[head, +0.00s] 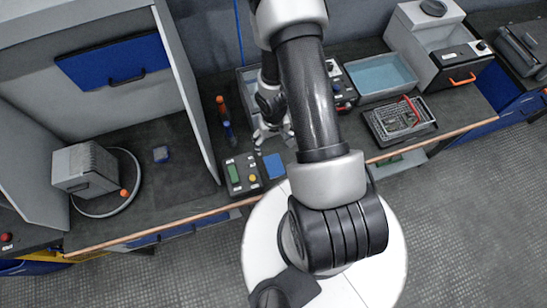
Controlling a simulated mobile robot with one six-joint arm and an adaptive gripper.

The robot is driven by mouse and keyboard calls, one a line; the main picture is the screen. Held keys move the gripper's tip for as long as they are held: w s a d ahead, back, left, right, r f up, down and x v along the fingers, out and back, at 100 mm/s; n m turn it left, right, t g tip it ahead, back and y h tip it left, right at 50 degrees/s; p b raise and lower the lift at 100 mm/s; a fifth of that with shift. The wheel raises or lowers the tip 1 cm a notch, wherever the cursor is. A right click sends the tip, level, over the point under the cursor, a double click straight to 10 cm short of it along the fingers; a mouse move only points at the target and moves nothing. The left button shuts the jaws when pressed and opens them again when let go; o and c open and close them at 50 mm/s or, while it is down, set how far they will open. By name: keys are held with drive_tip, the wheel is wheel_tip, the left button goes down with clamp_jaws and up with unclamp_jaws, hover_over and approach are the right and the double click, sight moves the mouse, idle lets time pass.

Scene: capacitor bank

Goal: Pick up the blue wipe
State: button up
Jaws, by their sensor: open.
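A flat, light blue square (274,166), which looks like the blue wipe, lies on the dark bench near its front edge. It is just right of a black device with a green display (245,173). My gripper (272,138) is open, slightly behind and above the blue square in the picture. Its fingers point down, with nothing visible between them. I cannot tell its exact height over the bench. My arm covers part of the bench to the right of the wipe.
A blue and an orange-handled tool (223,118) stand left of my gripper. A grey partition (187,90) rises farther left. A tray with light blue contents (381,77) and a wire basket (401,119) are right.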

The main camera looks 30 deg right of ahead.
drive_tip(key=b, duration=1.2)
hover_over(274, 165)
drive_tip(key=f, duration=1.2)
drive_tip(key=shift+w+d+f, duration=0.1)
drive_tip(key=shift+w+f, duration=0.05)
drive_tip(key=shift+w, duration=0.2)
drive_tip(key=f+b, duration=0.1)
drive_tip(key=b, duration=0.1)
drive_tip(key=f+b, duration=0.4)
drive_tip(key=shift+s+f, duration=0.1)
drive_tip(key=shift+s, duration=0.2)
drive_tip(key=shift+c, duration=0.2)
drive_tip(key=c, duration=1)
drive_tip(key=shift+r, duration=0.25)
wheel_tip(274, 165, up, 28)
drive_tip(key=p, duration=2.7)
drive_tip(key=shift+p, duration=0.35)
drive_tip(key=shift+f, duration=0.15)
